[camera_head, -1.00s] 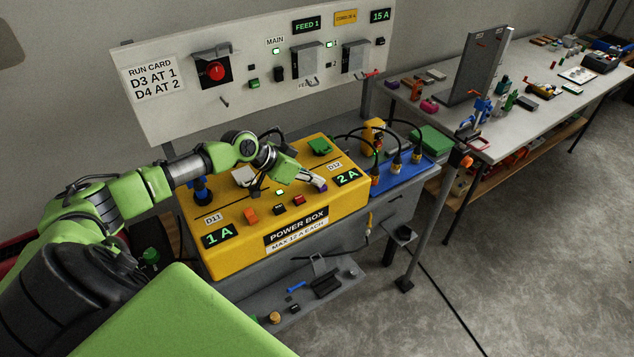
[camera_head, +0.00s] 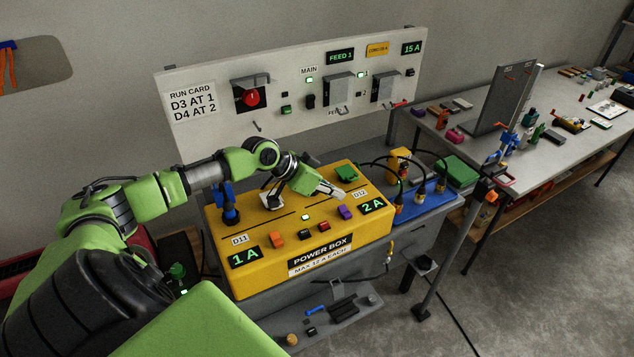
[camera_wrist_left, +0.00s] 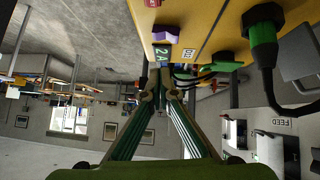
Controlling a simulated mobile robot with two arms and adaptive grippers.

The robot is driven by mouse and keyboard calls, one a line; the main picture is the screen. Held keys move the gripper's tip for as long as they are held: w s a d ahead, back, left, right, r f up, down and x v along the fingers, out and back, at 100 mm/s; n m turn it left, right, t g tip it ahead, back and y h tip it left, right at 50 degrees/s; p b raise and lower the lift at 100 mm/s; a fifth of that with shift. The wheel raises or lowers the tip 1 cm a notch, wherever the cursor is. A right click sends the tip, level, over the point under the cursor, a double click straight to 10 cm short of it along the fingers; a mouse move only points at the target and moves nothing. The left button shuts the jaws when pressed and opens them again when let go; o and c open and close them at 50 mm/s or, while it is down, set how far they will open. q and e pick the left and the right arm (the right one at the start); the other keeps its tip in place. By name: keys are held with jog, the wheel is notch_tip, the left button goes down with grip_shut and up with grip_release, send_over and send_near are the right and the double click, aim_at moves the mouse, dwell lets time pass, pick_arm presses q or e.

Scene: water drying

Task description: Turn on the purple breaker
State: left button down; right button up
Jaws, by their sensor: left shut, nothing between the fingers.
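The purple breaker (camera_head: 345,212) is a small rocker on top of the yellow power box (camera_head: 225,278), left of the green "2 A" display (camera_head: 372,206). It shows at the top of the left wrist view (camera_wrist_left: 165,34), light on one face and darker purple on the other. My left gripper (camera_head: 341,196) is shut and empty, just behind the breaker and apart from it. In the left wrist view the closed fingertips (camera_wrist_left: 163,75) point toward the box, with the breaker beyond them. My right gripper is not in view.
An orange switch (camera_head: 277,240), a black switch (camera_head: 297,233) and a red switch (camera_head: 325,225) line the box front. A green plug (camera_head: 346,173) and black cables stand behind. The wall panel (camera_head: 210,130) rises at the back. Open space lies above the front edge.

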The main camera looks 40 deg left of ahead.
pick_arm(q)
jog(key=d+b+v, duration=0.1)
jog(key=v, duration=0.6)
jog(key=shift+s+d+r, duration=0.15)
jog(key=shift+s+d, duration=0.05)
jog(key=shift+s, duration=0.2)
